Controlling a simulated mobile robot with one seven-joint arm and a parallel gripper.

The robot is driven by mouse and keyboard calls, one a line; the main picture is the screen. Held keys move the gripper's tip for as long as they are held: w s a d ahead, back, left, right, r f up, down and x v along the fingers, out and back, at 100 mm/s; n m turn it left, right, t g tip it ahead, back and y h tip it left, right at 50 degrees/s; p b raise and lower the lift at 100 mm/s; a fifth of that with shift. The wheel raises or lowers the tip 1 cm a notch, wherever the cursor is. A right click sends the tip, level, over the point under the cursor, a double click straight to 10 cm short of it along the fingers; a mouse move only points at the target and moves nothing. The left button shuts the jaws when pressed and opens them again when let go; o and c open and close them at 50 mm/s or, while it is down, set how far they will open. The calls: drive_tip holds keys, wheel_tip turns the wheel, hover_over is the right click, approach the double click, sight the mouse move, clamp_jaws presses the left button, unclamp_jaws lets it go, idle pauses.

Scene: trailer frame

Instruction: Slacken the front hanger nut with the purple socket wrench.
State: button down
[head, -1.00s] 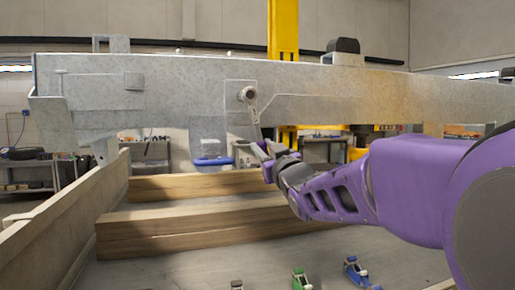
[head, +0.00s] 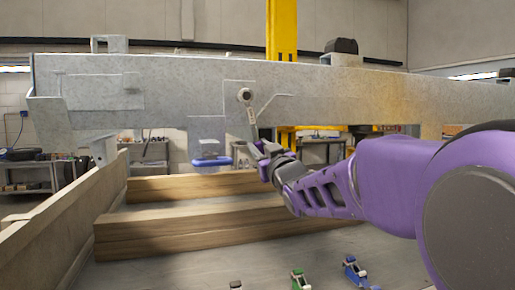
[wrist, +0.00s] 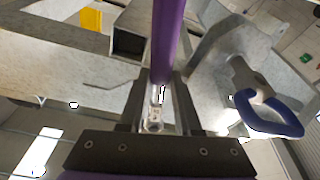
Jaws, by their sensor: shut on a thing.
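The purple socket wrench shows its purple handle (wrist: 168,42) in the wrist view, running up between my fingers. In the head view its grey shaft (head: 252,122) slants up to the round head at the front hanger nut (head: 246,95) on the trailer frame's side. The head covers the nut, so how fully it is seated cannot be told. My gripper (head: 264,157) is below the nut, shut on the wrench's lower part. In the wrist view my gripper (wrist: 157,88) has its two dark fingers on either side of the wrench.
The grey trailer frame beam (head: 190,80) spans the view above my arm. A blue looped handle (head: 212,161) hangs left of my gripper. Wooden beams (head: 180,222) lie below. Small green (head: 300,280) and blue (head: 356,272) tools lie on the near surface.

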drive_tip(key=shift+w+a, duration=0.15)
drive_tip(key=shift+w, duration=0.35)
drive_tip(key=shift+r, duration=0.1)
drive_tip(key=c, duration=1.2)
unclamp_jaws()
clamp_jaws()
